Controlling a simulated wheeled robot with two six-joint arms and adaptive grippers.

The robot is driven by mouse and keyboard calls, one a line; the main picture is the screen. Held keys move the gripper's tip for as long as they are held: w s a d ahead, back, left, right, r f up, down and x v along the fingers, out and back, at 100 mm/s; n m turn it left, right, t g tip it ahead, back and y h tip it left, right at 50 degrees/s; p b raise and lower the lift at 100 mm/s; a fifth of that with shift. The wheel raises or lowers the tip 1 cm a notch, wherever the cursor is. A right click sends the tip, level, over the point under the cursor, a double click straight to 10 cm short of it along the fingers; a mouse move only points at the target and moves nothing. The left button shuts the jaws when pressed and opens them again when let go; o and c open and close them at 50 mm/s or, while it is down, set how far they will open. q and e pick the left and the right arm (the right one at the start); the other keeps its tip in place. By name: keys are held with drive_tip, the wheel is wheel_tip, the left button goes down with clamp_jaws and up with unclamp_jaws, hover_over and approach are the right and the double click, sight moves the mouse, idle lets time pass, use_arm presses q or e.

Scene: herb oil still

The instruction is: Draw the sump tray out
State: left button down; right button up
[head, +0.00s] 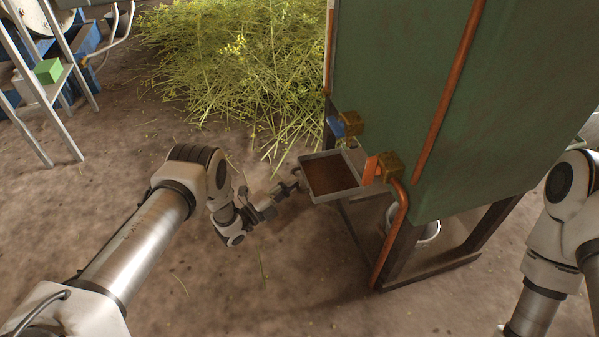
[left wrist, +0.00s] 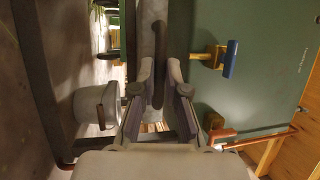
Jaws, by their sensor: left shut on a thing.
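The sump tray (head: 306,180), a shallow grey metal tray with brown contents, sticks out from under the green tank in the head view. Its inner end is hidden behind the pipes and the tank. My left gripper (head: 294,187) is at the tray's outer left end, shut on its handle. In the left wrist view, my left gripper's fingers (left wrist: 160,75) stand on both sides of a dark handle bar (left wrist: 158,92). My right arm shows at the right edge of the head view, but its gripper is not visible.
The green tank (head: 400,85) stands on a dark frame (head: 425,270). A copper pipe (head: 391,240) and a blue-handled valve (head: 348,124) are close to the tray. A pale bucket (head: 429,232) sits underneath. Cut herbs (head: 230,60) lie behind. Floor left of the tray is clear.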

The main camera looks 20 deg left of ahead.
use_arm(q)
drive_tip(key=shift+s+a, duration=0.4)
drive_tip(key=shift+a, duration=0.25)
use_arm(e)
drive_tip(key=shift+r, duration=0.35)
use_arm(q)
drive_tip(key=c, duration=1.2)
unclamp_jaws()
use_arm(e)
drive_tip(key=shift+w, duration=0.1)
use_arm(q)
drive_tip(key=v, duration=1.2)
